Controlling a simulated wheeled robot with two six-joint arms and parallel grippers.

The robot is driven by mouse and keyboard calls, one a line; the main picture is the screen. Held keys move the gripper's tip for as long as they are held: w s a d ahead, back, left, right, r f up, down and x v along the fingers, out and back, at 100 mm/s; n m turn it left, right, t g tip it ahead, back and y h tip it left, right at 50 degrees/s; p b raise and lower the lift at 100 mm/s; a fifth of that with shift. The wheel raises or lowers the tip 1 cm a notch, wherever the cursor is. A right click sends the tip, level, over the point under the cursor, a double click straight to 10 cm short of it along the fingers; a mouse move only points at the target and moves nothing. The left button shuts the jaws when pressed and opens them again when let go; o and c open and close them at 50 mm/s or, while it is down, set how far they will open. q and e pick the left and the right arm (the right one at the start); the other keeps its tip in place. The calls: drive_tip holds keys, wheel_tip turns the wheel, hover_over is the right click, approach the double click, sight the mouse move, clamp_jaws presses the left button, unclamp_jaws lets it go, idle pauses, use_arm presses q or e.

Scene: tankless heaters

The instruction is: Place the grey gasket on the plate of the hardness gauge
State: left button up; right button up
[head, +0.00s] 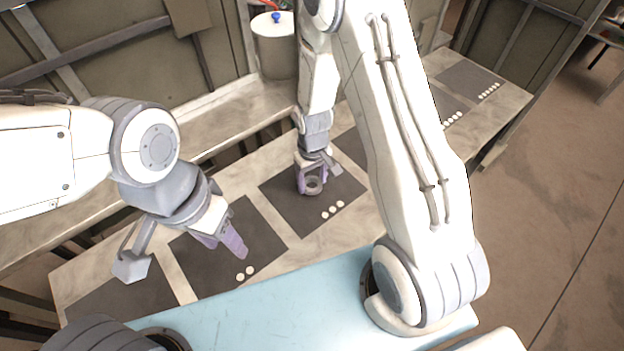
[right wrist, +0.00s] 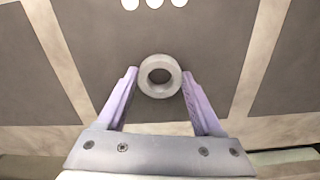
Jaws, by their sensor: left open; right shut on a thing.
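The grey gasket (head: 315,187) is a thick ring with a round hole. It is held over the dark mat marked with three white dots. My right gripper (head: 311,186) is shut on it; the right wrist view shows the gasket (right wrist: 159,89) between the two purple fingertips (right wrist: 159,77). Whether it touches the mat I cannot tell. My left gripper (head: 226,245) is open and empty above the mat with two white dots. I cannot make out a hardness gauge or its plate in either view.
The dark three-dot mat (head: 285,205) and the two-dot mat (head: 262,240) lie on a pale bench (head: 290,238). More mats with several dots continue to the right. A grey canister with a blue knob (head: 275,50) stands on the ledge behind. My right arm hides part of the bench.

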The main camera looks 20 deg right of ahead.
drive_tip(key=shift+f, duration=0.25)
drive_tip(key=o, duration=1.3)
drive_tip(key=shift+r, duration=0.1)
drive_tip(key=shift+o, duration=0.2)
drive_tip(key=shift+r, duration=0.1)
